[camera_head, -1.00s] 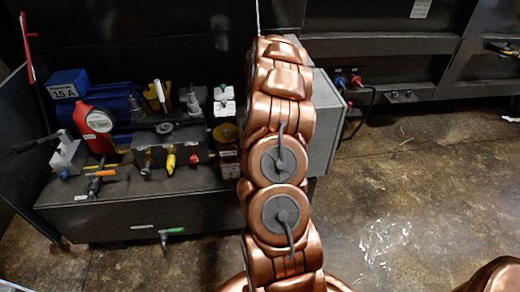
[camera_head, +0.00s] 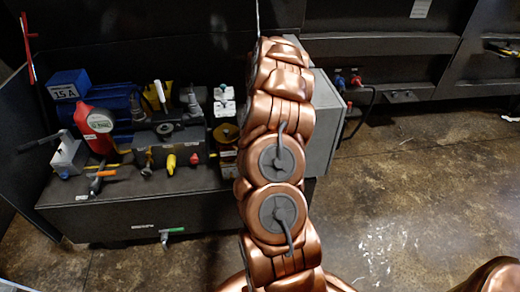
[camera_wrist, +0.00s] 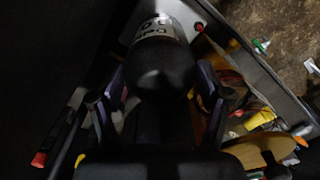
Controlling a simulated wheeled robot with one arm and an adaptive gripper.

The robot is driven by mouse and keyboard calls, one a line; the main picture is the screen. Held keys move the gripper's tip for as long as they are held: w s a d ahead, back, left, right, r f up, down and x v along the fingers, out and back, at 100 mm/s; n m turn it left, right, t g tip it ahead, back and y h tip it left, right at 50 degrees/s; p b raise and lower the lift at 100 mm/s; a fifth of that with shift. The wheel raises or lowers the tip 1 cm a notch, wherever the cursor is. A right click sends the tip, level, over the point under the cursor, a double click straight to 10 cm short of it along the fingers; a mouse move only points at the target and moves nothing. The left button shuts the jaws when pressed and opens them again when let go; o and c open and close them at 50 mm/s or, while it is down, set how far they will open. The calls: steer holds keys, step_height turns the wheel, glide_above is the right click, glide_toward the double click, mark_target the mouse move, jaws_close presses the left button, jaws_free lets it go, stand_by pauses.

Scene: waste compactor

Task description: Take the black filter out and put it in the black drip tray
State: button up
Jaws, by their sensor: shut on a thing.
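The filter's lower end is dark and hard to make out. In the head view my copper arm hides the gripper and the filter. I cannot make out the black drip tray for certain in either view.
A grey box (camera_head: 326,130) stands behind my arm. The floor at the right is mostly clear.

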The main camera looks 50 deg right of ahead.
steer(key=shift+w+a+n, duration=0.2)
steer(key=shift+w+n, duration=0.15)
steer(key=shift+n, duration=0.75)
steer(key=shift+s, duration=0.1)
steer(key=shift+s, duration=0.1)
